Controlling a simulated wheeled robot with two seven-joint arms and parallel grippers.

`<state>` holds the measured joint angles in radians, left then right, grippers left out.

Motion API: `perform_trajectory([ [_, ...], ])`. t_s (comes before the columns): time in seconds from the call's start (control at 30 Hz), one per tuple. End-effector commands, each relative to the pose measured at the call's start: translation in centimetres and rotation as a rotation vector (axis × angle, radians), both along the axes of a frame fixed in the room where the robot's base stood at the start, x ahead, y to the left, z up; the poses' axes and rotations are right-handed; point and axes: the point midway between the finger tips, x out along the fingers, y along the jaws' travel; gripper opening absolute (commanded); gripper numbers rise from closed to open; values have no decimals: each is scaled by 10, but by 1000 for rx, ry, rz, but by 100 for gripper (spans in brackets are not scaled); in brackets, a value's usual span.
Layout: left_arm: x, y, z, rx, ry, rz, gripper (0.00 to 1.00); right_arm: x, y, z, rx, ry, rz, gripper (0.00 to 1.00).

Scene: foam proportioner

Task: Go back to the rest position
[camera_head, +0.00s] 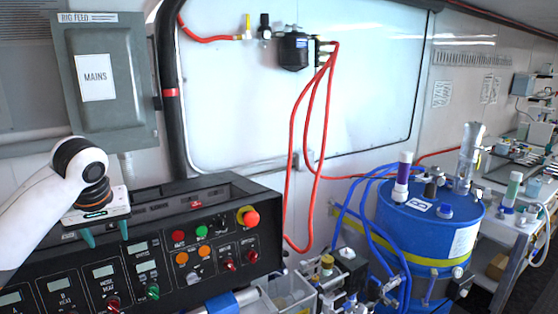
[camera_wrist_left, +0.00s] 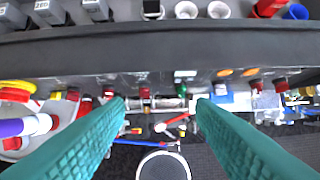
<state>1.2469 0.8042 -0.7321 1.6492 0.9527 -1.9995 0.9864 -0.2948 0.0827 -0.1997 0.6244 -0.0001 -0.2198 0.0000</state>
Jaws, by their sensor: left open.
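My left gripper (camera_head: 106,234) has two teal fingers and hangs in front of the black control panel (camera_head: 80,267). Its white arm comes in from the left. In the left wrist view the fingers of my left gripper (camera_wrist_left: 160,105) stand wide apart with nothing between them. The panel's dark edge (camera_wrist_left: 150,48) crosses that view beyond the fingertips. My right gripper is in neither view.
A red mushroom button (camera_head: 250,217) and several knobs stick out of the panel. A grey MAINS box (camera_head: 105,78) hangs behind my left arm. Red hoses (camera_head: 318,150) hang mid-view. A blue drum (camera_head: 425,235) with blue hoses stands right.

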Motion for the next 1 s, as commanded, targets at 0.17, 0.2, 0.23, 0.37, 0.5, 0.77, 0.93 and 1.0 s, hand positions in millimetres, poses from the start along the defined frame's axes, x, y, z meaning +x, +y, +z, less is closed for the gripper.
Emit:
perform_trajectory([
  [0.17, 0, -16, -27, 13, 15, -67, 50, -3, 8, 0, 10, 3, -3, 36],
  [0.2, 0, -20, -33, 16, 18, -87, 50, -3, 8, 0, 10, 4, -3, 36],
  [0.23, -1, -23, -39, 18, 21, -101, 50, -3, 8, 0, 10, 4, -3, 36],
  [0.37, -4, -41, -67, 25, 32, -176, 50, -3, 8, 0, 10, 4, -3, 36],
  [0.5, -12, -65, -105, 28, 43, -277, 50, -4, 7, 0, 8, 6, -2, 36],
  [0.77, -64, -128, -205, -11, 52, -528, 50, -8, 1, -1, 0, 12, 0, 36],
  [0.93, -123, -160, -262, -56, 32, -653, 50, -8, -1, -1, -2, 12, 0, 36],
  [1.0, -150, -168, -280, -70, 24, -682, 50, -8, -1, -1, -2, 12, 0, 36],
])
